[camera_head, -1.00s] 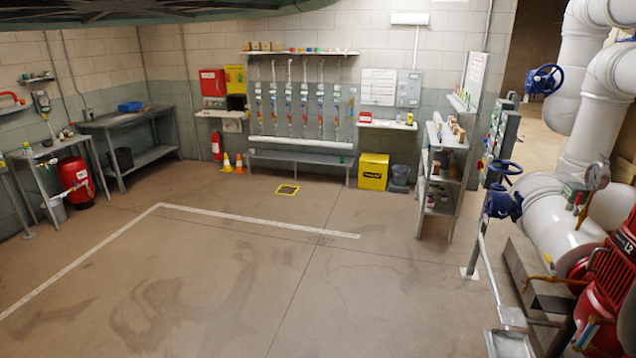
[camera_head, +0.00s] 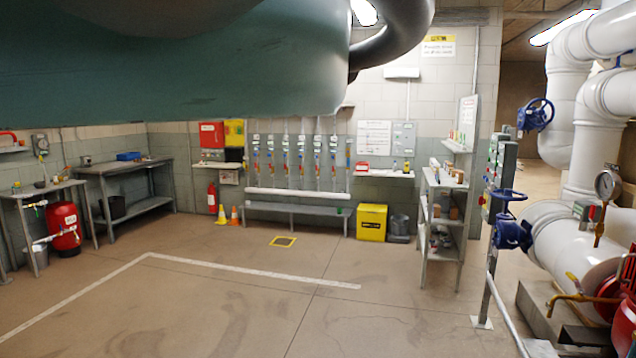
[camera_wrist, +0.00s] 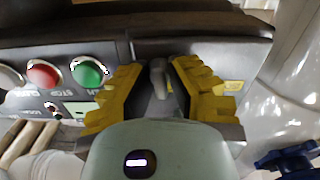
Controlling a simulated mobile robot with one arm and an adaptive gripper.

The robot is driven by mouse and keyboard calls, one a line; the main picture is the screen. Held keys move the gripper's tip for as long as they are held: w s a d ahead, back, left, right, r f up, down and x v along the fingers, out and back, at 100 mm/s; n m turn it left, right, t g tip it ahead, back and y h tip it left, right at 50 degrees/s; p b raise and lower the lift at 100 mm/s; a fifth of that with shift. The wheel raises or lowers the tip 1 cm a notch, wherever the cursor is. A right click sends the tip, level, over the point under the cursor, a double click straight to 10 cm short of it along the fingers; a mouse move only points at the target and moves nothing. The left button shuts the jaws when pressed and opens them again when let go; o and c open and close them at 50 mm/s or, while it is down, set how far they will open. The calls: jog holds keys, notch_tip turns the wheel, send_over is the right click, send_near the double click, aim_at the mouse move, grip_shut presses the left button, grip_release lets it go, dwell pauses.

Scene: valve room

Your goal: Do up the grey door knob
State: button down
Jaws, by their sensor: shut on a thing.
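In the wrist view, my gripper (camera_wrist: 157,88) has two yellow ridged fingers. They stand on either side of a small grey knob (camera_wrist: 158,72) on a dark grey panel, and the gripper is shut on it. The knob's lower part is partly hidden by the gripper body. The head view does not show the gripper or the knob; a part of my arm fills its top left.
In the wrist view, a red button (camera_wrist: 44,74) and a green button (camera_wrist: 89,72) sit left of the knob. A blue handwheel (camera_wrist: 290,160) is at lower right. The head view shows white pipes (camera_head: 575,120), a shelf rack (camera_head: 443,225) and open floor.

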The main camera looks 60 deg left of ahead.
jog(key=shift+w+f+m+b, duration=0.1)
jog(key=shift+f+m+b, duration=0.25)
jog(key=shift+m+b, duration=0.6)
jog(key=shift+b, duration=0.3)
jog(key=c, duration=1.3)
grip_release()
jog(key=shift+o, duration=1.3)
jog(key=shift+r, duration=0.25)
jog(key=v, duration=1.2)
jog(key=shift+d, duration=0.1)
